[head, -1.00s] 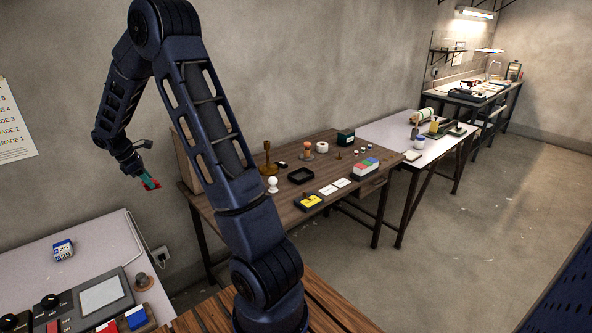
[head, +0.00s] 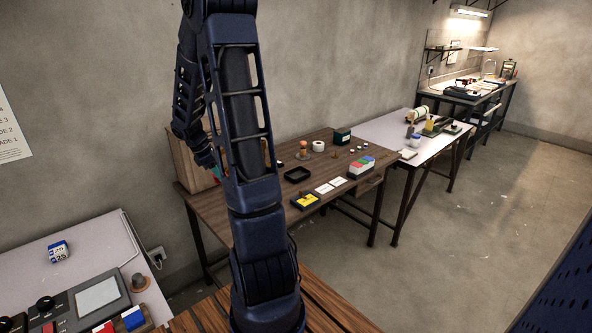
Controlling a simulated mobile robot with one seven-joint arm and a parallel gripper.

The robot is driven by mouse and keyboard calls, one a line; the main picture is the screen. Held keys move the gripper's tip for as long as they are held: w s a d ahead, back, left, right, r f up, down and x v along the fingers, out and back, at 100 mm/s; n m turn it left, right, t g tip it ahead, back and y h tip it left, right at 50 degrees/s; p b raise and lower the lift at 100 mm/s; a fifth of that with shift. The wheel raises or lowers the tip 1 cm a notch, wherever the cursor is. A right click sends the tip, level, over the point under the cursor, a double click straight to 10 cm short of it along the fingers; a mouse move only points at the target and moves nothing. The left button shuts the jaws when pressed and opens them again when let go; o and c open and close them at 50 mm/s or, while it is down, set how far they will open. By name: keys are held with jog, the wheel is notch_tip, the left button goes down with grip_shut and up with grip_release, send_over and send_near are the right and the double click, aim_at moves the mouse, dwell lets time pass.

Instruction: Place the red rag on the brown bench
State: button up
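The brown bench (head: 268,208) is a dark wood-topped table with dark legs against the wall, in the middle of the head view. My arm stands in front of it and covers part of its left side. My gripper hangs behind my own forearm, above the bench's left end; its fingertips are hidden, with only a small teal patch near there. I cannot make out the red rag now. I cannot tell whether the gripper is open or shut.
The bench bears a black tray (head: 297,174), a yellow-topped pad (head: 305,201), white cards (head: 324,188), a multicoloured box (head: 361,167) and a dark green box (head: 342,135). A wooden panel (head: 186,160) stands at its left end. A pale table (head: 60,205) is at lower left.

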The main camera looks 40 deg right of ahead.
jog(key=shift+s+d+f, duration=0.2)
jog(key=shift+s+f, duration=0.05)
notch_tip(320, 180, down, 20)
jog(key=shift+r, duration=0.2)
dwell(0.4)
jog(key=shift+f, duration=0.15)
jog(key=o, duration=0.9)
jog(key=shift+o, duration=0.2)
jog(key=v, duration=1.3)
jog(key=s+a+r+m+t, duration=0.1)
jog(key=s+a+r+m, duration=0.2)
jog(key=r, duration=0.5)
jog(key=s+r+m+t, duration=0.1)
jog(key=s+r+m, duration=0.3)
jog(key=s+r, duration=0.3)
jog(key=s+a+r+m+t+y, duration=0.2)
jog(key=s+a+r+m, duration=0.1)
jog(key=s+r, duration=0.2)
jog(key=s+a+r+m+t+y, duration=0.2)
jog(key=s+r, duration=0.4)
jog(key=s, duration=0.3)
jog(key=shift+a+r+m, duration=0.3)
jog(key=shift+a+m, duration=0.4)
jog(key=shift+m, duration=0.1)
